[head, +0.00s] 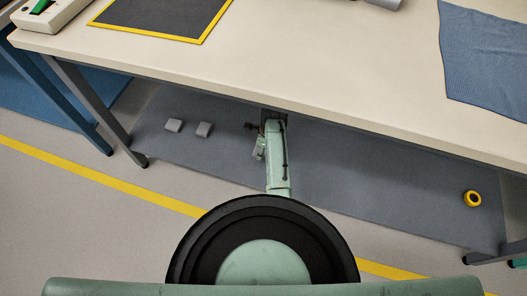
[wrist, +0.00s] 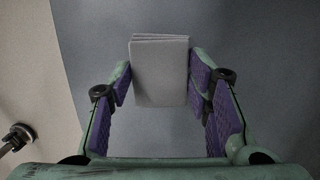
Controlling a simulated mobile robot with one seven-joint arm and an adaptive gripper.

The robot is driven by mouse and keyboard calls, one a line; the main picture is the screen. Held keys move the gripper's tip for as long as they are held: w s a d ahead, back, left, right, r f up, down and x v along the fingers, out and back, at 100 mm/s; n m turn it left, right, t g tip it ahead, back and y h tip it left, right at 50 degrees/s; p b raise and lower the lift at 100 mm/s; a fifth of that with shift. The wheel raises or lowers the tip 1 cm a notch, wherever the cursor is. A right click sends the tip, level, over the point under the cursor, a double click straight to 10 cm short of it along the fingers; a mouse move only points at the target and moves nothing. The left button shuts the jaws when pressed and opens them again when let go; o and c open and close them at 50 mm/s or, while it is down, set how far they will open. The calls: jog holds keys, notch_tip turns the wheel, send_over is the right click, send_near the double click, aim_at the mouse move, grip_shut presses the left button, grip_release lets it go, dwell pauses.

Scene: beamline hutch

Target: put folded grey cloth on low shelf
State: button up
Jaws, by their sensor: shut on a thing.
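The folded grey cloth (wrist: 160,72) is a pale, layered rectangle in the wrist view. It is held between the purple pads of my gripper (wrist: 160,82), which is shut on its two sides. Behind it is a plain blue-grey surface; I cannot tell how far the cloth is from it. In the head view the low shelf (head: 350,190) is a wide blue-grey board under the table. My arm reaches in over this shelf, its far end close to the tabletop's front edge. The cloth cannot be made out in the head view.
The shelf's middle right is bare. The beige tabletop (head: 300,60) overhangs the shelf. A table leg (head: 95,105) stands at the left.

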jog(key=shift+w+d+f, duration=0.1)
jog(key=shift+w+f, duration=0.15)
jog(key=shift+f, duration=0.65)
jog(key=shift+w+d+f, duration=0.1)
jog(key=shift+w+f, duration=0.1)
jog(key=shift+f, duration=0.65)
jog(key=shift+f, duration=0.1)
jog(key=o, duration=0.8)
jog(key=r, duration=0.4)
jog(key=d+r, duration=0.1)
jog(key=r, duration=0.3)
jog(key=r+p, duration=0.1)
jog(key=r, duration=0.3)
jog(key=shift+s+d, duration=0.3)
jog(key=shift+d, duration=0.05)
